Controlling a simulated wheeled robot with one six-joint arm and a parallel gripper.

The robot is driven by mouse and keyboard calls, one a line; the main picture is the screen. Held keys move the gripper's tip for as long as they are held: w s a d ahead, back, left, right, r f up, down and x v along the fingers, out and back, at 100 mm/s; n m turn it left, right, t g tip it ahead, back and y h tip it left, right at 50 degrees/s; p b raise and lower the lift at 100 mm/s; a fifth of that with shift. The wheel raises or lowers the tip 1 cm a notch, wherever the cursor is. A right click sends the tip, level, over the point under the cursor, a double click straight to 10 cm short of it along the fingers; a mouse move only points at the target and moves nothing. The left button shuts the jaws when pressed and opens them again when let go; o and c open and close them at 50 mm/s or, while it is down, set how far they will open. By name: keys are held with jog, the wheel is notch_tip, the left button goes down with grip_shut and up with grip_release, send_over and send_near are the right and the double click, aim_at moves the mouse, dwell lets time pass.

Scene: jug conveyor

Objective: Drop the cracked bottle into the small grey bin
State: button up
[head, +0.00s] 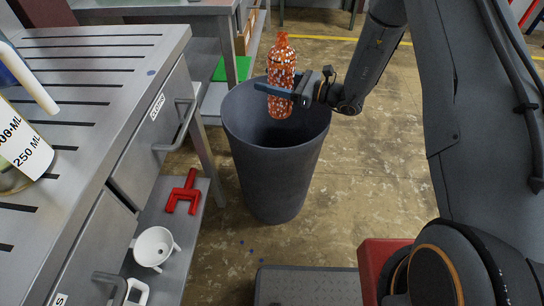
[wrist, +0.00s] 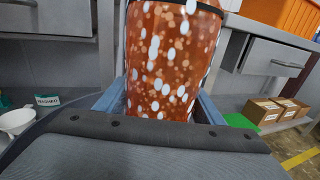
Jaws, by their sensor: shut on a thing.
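An orange-red bottle with white speckles (head: 282,68) stands upright in my gripper (head: 290,90) in the head view. My gripper is shut around its body. The bottle is over the mouth of the grey bin (head: 277,165), with its lower part at about rim height and its neck above. The bottle also fills the middle of the wrist view (wrist: 172,60), between the two blue-grey fingers. I cannot make out a crack among the speckles. The inside bottom of the bin is dark and hidden.
A steel bench (head: 75,75) with drawers stands at the left, with a large jug (head: 20,145) on it. A red tool (head: 186,193) and a white funnel (head: 153,247) lie on its lower shelf. Cardboard boxes (wrist: 270,112) show at right in the wrist view. Floor right of the bin is clear.

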jog(key=shift+f+b, duration=0.55)
jog(key=shift+f, duration=0.6)
jog(key=o, duration=1.4)
jog(key=shift+v, duration=3.9)
